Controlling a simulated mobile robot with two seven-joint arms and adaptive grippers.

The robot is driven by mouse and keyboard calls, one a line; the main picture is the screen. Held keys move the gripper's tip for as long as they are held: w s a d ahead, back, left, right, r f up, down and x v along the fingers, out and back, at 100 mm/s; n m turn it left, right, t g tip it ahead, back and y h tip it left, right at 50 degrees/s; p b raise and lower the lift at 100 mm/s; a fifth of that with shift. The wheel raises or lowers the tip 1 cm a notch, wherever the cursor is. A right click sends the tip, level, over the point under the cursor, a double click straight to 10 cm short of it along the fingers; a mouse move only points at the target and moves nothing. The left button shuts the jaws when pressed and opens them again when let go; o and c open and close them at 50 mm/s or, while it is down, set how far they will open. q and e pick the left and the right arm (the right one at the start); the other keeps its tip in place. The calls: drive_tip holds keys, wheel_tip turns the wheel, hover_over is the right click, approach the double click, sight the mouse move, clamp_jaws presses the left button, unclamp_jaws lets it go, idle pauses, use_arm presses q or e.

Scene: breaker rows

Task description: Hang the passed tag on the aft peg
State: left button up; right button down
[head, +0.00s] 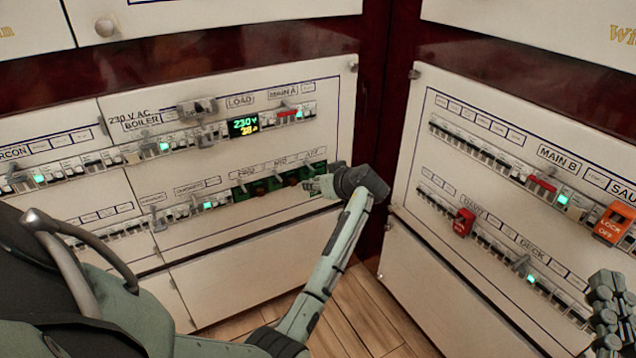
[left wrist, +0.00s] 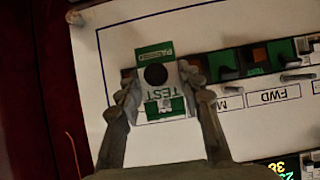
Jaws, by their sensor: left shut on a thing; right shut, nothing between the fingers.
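The passed tag (left wrist: 165,106), a green and white card with "TEST" on it, is between the fingers of my left gripper (left wrist: 162,100). A round black spot shows in its upper part; I cannot tell whether it is a hole or a peg. In the head view my left gripper (head: 318,186) is shut at the right end of the lower breaker row, by the aft position. The tag and gripper hide the aft peg. A peg (left wrist: 298,77) beside the FWD label is visible. My right gripper (head: 605,310) is shut and empty at the right edge.
The left panel (head: 225,268) carries breaker rows, small pegs and a lit display (head: 243,126). The right panel (head: 412,290) has a red lockout (head: 463,222) and an orange lockout (head: 614,222). Dark red framing (head: 380,110) divides the panels.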

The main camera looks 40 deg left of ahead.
use_arm(q)
drive_tip(key=shift+w+a, duration=0.25)
drive_tip(key=shift+a, duration=0.3)
drive_tip(key=shift+w+a, duration=0.2)
drive_tip(key=shift+a, duration=0.35)
drive_tip(key=o, duration=0.9)
drive_tip(key=shift+o, duration=0.2)
drive_tip(key=shift+d, duration=0.1)
drive_tip(key=v, duration=0.7)
drive_tip(key=shift+d+r, duration=0.1)
drive_tip(key=shift+d, duration=0.05)
